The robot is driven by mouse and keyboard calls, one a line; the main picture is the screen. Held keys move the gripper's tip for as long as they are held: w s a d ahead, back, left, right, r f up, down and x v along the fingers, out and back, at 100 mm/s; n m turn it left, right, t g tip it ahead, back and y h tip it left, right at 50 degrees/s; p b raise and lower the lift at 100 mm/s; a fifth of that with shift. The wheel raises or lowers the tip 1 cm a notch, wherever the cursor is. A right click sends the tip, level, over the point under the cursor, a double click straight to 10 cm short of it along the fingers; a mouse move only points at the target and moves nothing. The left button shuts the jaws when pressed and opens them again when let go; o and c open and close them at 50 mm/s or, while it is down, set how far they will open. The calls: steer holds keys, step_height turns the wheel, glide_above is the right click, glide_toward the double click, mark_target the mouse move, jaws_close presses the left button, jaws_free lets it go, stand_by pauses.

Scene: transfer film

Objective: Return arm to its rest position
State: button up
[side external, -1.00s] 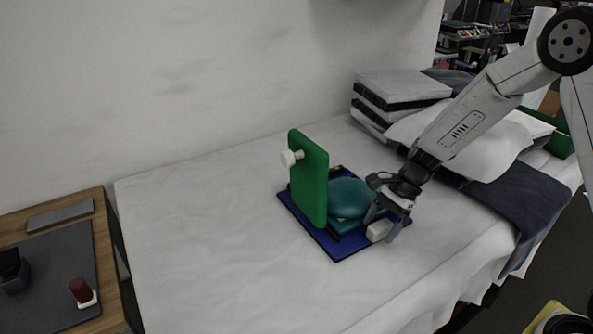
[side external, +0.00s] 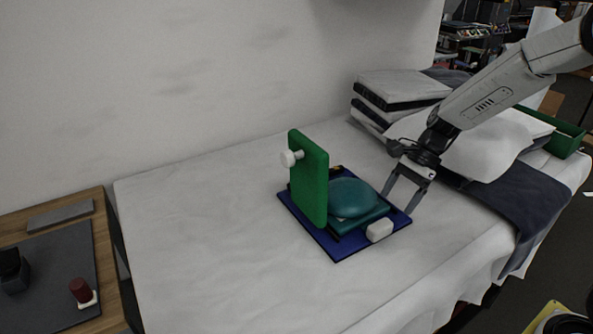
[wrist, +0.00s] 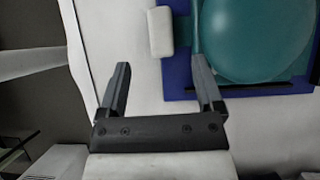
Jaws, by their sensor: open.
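My gripper (side external: 401,199) is open and empty. It hangs over the right corner of a dark blue board (side external: 345,251) on the white-covered bed. A teal dome on a teal base (side external: 353,198) sits on the board. A white block (side external: 380,230) lies at the board's front right edge, apart from the fingers; it also shows in the wrist view (wrist: 160,32). A green upright panel (side external: 309,180) with a white knob (side external: 291,158) stands at the board's left.
Stacked folded bedding (side external: 395,90) and a pillow (side external: 490,148) lie behind and beneath my arm. A dark blanket (side external: 505,205) drapes over the bed's right side. A wooden side table (side external: 112,275) stands at the left. The sheet (side external: 210,240) left of the board is clear.

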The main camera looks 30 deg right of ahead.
steer(key=s+n+h, duration=0.1)
steer(key=n, duration=0.1)
steer(key=s+n+h, duration=0.1)
steer(key=s+n, duration=0.1)
steer(key=s+a+f+n+h, duration=0.1)
steer(key=s+n, duration=0.1)
steer(key=shift+s+a+n, duration=0.1)
steer(key=shift+s+n, duration=0.1)
steer(key=shift+n, duration=0.1)
steer(key=s+n+h, duration=0.1)
steer(key=n, duration=0.2)
steer(key=s+n+t+h, duration=0.1)
steer(key=s+n, duration=0.1)
steer(key=n, duration=0.1)
steer(key=s+n+t+h, duration=0.1)
steer(key=s+n, duration=0.1)
steer(key=shift+a+f+n, duration=0.25)
steer(key=shift+a+n, duration=0.15)
steer(key=shift+s+a+n+t, duration=0.25)
steer(key=shift+s+n, duration=0.3)
steer(key=shift+n, duration=0.65)
steer(key=shift+c, duration=0.2)
